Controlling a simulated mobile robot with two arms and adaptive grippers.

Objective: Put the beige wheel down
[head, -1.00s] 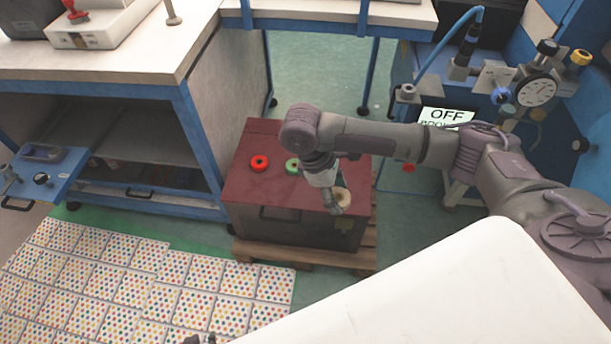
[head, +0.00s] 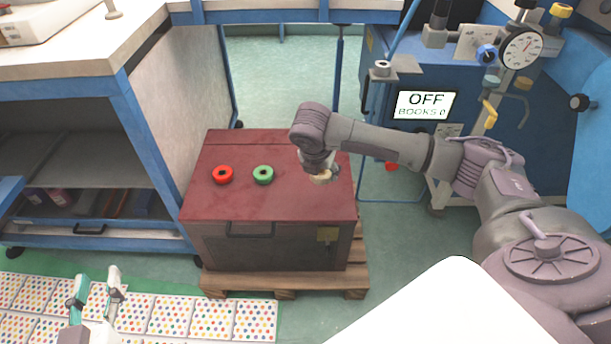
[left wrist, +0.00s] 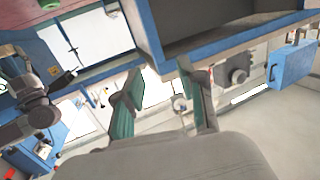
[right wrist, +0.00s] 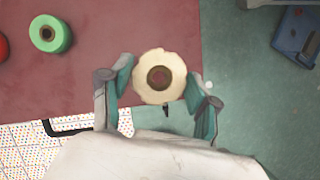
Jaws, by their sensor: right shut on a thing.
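The beige wheel (head: 322,178) is at the right part of the dark red top of a chest (head: 270,205). My right gripper (right wrist: 157,88) is shut on it, with one finger on each side; the wheel (right wrist: 178,65) shows its dark centre hole in the right wrist view. I cannot tell whether the wheel touches the chest top. A red wheel (head: 223,167) and a green wheel (head: 263,167) lie to its left on the same top. My left gripper (head: 97,285) is open and empty, low at the left of the head view.
The chest stands on a wooden pallet (head: 290,283). A workbench (head: 130,30) with a blue frame is at the left. A blue machine with a gauge (head: 521,48) and an OFF sign (head: 425,104) is at the right. Dotted sheets (head: 172,313) cover the floor in front.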

